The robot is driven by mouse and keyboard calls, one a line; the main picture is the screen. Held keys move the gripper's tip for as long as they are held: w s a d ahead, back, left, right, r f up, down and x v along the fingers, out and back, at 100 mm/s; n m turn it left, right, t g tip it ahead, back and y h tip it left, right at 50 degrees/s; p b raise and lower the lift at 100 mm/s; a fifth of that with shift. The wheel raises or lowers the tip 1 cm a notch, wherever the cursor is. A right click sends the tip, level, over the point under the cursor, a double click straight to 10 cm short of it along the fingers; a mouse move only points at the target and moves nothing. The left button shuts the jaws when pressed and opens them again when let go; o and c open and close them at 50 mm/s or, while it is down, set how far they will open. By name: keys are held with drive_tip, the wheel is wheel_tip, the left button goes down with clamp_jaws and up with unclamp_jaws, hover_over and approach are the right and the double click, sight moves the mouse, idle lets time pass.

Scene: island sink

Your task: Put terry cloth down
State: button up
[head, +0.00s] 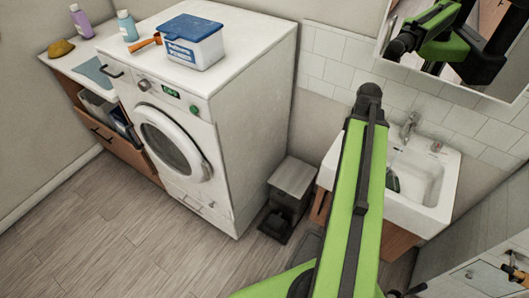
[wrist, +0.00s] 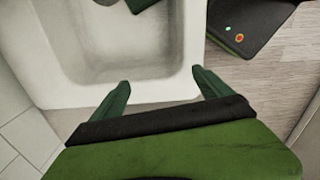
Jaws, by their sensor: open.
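A flat blue cloth (head: 93,72), which looks like the terry cloth, lies on the counter left of the washing machine in the head view. It hangs slightly over or near the counter's front edge. My gripper (wrist: 163,84) is open in the wrist view, its two green fingers apart with nothing between them. It is over the near rim of the white sink (wrist: 60,85), far from the cloth. In the head view my arm hides most of the gripper.
The sink (head: 433,200) stands at the right under a mirror, with a faucet (head: 409,125). A washing machine (head: 238,100) bears a blue-lidded box (head: 192,47). A grey bin (head: 292,178) is on the floor. The floor at left is clear.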

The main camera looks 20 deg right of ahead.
drive_tip(key=w+a+m, duration=0.3)
drive_tip(key=a, duration=0.9)
drive_tip(key=w+a+m, duration=0.2)
drive_tip(key=w+a, duration=0.2)
drive_tip(key=a, duration=0.8)
drive_tip(key=w+a+m, duration=0.3)
drive_tip(key=a, duration=0.9)
drive_tip(key=shift+w+a+m, duration=0.2)
drive_tip(key=shift+a+m, duration=0.1)
drive_tip(key=shift+a, duration=0.1)
